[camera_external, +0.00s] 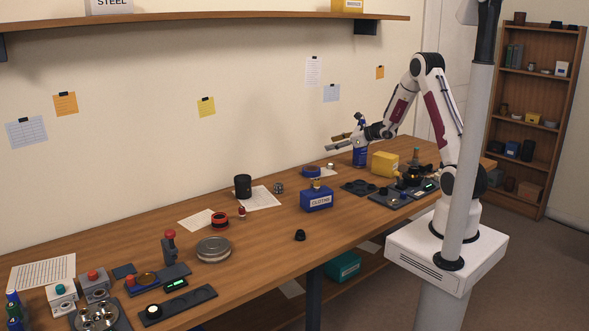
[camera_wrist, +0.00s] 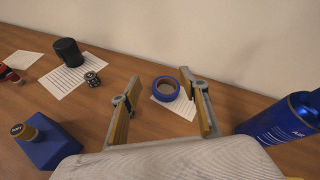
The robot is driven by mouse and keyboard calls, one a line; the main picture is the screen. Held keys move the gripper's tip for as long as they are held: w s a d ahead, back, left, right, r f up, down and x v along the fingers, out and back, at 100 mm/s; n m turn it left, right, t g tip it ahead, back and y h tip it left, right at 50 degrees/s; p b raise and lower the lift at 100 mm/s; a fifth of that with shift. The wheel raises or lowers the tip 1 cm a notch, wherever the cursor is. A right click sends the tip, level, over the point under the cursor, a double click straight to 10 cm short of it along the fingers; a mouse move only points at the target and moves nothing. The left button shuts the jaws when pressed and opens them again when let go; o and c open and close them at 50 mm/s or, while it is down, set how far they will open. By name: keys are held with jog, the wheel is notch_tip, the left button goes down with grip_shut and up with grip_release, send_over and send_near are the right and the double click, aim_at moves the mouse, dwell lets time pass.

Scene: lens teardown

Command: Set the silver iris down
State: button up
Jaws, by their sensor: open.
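My gripper (camera_external: 332,142) is open and holds nothing. In the wrist view its two fingers (camera_wrist: 160,84) stand apart, with bare table and a blue tape roll (camera_wrist: 166,88) showing between and beyond them.
A blue spray can (camera_wrist: 285,120) stands close to the right of the gripper. A yellow box (camera_external: 384,164) is near the arm. The wall is close behind.

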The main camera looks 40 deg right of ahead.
jog(key=s+a+r+n+g+y, duration=0.2)
jog(key=s+a+r+n+y, duration=0.1)
jog(key=s+a+r+n, duration=0.65)
jog(key=s+a+r+n+g, duration=0.25)
jog(key=s+a+n, duration=0.25)
jog(key=s, duration=0.3)
jog(key=s+a+r+n+g, duration=0.1)
jog(key=s+a+n+g, duration=0.2)
jog(key=s+a+n, duration=0.35)
jog(key=s+d+n+h, duration=0.3)
jog(key=s+d, duration=0.3)
jog(key=s, duration=0.3)
jog(key=s+d+n+h, duration=0.4)
jog(key=s+d+n, duration=0.1)
jog(key=s, duration=0.4)
jog(key=shift+s+d+f, duration=0.4)
jog(key=shift+d+f, duration=0.05)
jog(key=shift+d, duration=0.4)
